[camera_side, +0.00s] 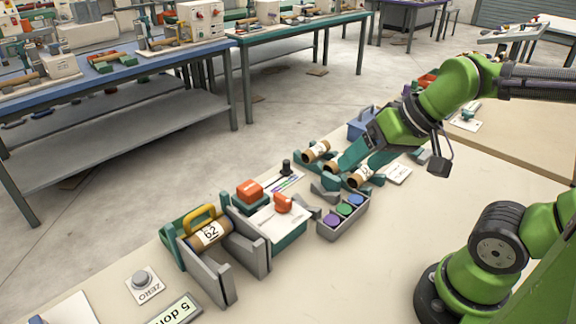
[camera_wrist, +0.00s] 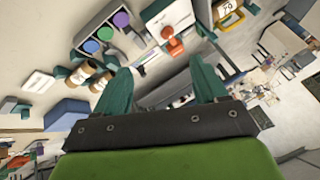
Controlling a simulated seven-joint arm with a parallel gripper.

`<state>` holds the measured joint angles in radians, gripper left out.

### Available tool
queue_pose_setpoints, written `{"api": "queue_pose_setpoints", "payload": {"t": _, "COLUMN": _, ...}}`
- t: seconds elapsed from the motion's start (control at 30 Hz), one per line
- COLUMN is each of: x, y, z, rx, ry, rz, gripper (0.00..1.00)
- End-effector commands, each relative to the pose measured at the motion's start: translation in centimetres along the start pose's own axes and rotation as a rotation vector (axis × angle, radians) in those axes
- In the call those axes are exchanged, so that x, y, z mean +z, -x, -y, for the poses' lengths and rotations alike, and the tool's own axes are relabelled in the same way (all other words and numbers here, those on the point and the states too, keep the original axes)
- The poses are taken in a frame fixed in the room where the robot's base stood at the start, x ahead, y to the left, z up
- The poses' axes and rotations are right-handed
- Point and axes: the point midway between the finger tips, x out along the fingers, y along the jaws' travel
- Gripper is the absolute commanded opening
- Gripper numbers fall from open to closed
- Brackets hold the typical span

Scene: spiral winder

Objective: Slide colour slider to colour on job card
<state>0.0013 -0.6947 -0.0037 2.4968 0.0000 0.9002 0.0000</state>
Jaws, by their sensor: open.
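The colour slider, a dark upright knob (camera_side: 287,168) on a pale strip with coloured marks (camera_side: 289,183), stands behind the white-topped box in the side view. In the wrist view I cannot clearly make out its knob. A small white card (camera_side: 398,174) lies right of my gripper and may be the job card; its print is too small to read. It also shows in the wrist view (camera_wrist: 38,82). My gripper (camera_side: 352,168) has teal fingers, spread apart and pointing down, right of the slider and near the cardboard tubes. Nothing is visibly held between its fingertips (camera_wrist: 160,66).
Cardboard tubes (camera_side: 315,150) rest in teal holders. A grey tray (camera_side: 328,233) holds purple, green and blue round pieces. A teal, white-topped box (camera_side: 290,238) carries orange parts. A blue box (camera_side: 361,126) stands behind.

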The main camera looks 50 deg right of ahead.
Motion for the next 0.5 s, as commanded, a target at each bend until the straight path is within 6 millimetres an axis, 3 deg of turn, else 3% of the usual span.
{"api": "queue_pose_setpoints", "payload": {"t": 0.03, "x": -0.6, "y": -0.7, "z": -0.1, "rx": 0.014, "ry": -0.013, "rz": 0.028, "gripper": 0.63}}
{"api": "queue_pose_setpoints", "payload": {"t": 0.13, "x": -3.1, "y": -2.0, "z": -0.1, "rx": 0.042, "ry": -0.045, "rz": 0.076, "gripper": 0.5}}
{"api": "queue_pose_setpoints", "payload": {"t": 0.37, "x": -11.0, "y": -6.0, "z": -0.6, "rx": 0.143, "ry": -0.235, "rz": 0.19, "gripper": 0.5}}
{"api": "queue_pose_setpoints", "payload": {"t": 0.5, "x": -15.5, "y": -9.3, "z": -1.7, "rx": 0.231, "ry": -0.385, "rz": 0.242, "gripper": 0.5}}
